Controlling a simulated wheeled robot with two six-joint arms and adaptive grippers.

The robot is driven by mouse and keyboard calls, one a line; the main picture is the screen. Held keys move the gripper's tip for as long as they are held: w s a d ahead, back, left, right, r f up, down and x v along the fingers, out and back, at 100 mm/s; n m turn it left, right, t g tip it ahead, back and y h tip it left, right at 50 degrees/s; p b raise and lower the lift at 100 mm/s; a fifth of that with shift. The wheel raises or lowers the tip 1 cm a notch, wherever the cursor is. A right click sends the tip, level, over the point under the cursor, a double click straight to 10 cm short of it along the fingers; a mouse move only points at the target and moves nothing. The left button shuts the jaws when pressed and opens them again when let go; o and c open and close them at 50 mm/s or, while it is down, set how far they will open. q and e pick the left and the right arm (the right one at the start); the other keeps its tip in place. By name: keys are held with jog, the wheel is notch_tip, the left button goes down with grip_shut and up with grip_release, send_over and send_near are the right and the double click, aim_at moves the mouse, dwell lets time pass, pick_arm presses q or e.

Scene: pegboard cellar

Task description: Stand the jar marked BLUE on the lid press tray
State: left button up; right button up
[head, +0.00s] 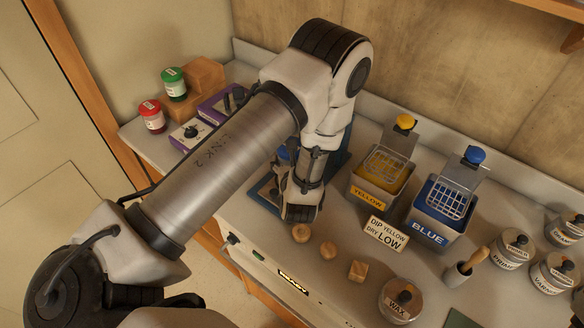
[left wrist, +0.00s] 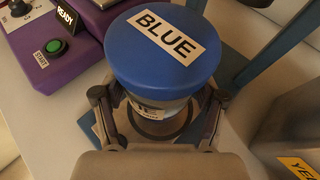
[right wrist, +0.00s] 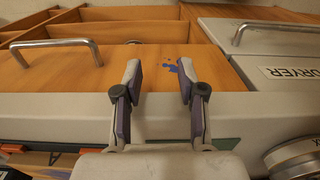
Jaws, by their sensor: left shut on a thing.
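The jar marked BLUE has a wide blue lid (left wrist: 165,47) with a white label and fills the middle of the left wrist view. My left gripper (left wrist: 158,112) is shut around the jar's body below the lid. In the head view my left gripper (head: 300,205) is over a blue base (head: 262,190), which looks like the lid press; my arm hides most of the jar and the press. I cannot tell whether the jar touches the tray. My right gripper (right wrist: 158,78) is open and empty in front of wooden drawers.
A purple device (left wrist: 42,62) with a green button stands beside the jar. Red (head: 152,115) and green (head: 174,84) jars are at the back left. Yellow (head: 372,190) and blue (head: 440,212) dip tanks stand to the right. Small wooden pieces (head: 328,250) lie near the front edge.

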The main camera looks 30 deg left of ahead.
pick_arm(q)
notch_tip(320, 180, down, 3)
jog(key=shift+w+d+f+b, duration=0.1)
jog(key=shift+f+b, duration=0.1)
jog(key=shift+b, duration=0.8)
jog(key=shift+f, duration=0.15)
jog(key=shift+w, duration=0.15)
jog(key=o, duration=1.2)
jog(key=shift+f, duration=0.1)
jog(key=o, duration=0.4)
